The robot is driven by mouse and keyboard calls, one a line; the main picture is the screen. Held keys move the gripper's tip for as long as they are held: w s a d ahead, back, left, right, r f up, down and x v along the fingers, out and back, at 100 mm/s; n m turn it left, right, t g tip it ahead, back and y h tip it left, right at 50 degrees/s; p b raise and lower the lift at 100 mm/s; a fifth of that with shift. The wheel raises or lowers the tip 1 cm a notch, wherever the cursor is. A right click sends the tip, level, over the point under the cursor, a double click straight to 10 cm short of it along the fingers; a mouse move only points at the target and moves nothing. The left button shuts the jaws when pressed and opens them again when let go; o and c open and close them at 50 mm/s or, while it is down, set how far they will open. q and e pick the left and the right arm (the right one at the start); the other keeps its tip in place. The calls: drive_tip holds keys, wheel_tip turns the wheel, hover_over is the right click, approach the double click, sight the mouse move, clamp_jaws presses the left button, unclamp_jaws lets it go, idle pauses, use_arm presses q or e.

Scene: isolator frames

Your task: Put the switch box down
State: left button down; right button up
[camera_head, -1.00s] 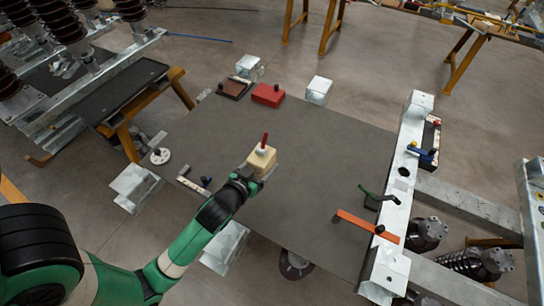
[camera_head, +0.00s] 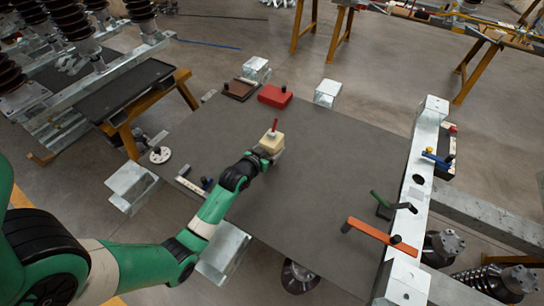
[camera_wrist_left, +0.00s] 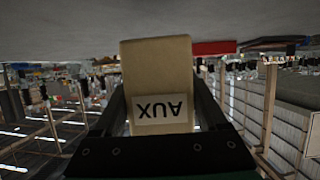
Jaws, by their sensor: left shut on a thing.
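The switch box is a small cream box (camera_head: 271,144) with a red lever on top, upright over the middle of the dark grey table (camera_head: 330,165). My left gripper (camera_head: 262,157) is shut on it from the near side. In the left wrist view the box (camera_wrist_left: 157,75) stands between the two dark fingers (camera_wrist_left: 160,100), with an upside-down "AUX" label on its face. The grey table surface (camera_wrist_left: 60,30) fills the top of that view. I cannot tell whether the box's underside touches the table. My right gripper is not in view.
A white strip with small knobs (camera_head: 190,186) lies at the near left. An orange bar (camera_head: 375,232) and a green handle (camera_head: 381,203) are at the right. The table's middle is clear.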

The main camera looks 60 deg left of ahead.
use_arm(q)
drive_tip(key=shift+w+a+f+b, duration=0.1)
drive_tip(key=shift+a+f+b, duration=0.1)
drive_tip(key=shift+f+b, duration=1.2)
drive_tip(key=shift+f+p, duration=0.3)
drive_tip(key=shift+p, duration=0.05)
drive_tip(key=shift+f, duration=0.15)
unclamp_jaws()
drive_tip(key=shift+r, duration=0.25)
drive_tip(key=p+v, duration=0.4)
drive_tip(key=v, duration=0.8)
drive_tip(key=shift+p, duration=0.35)
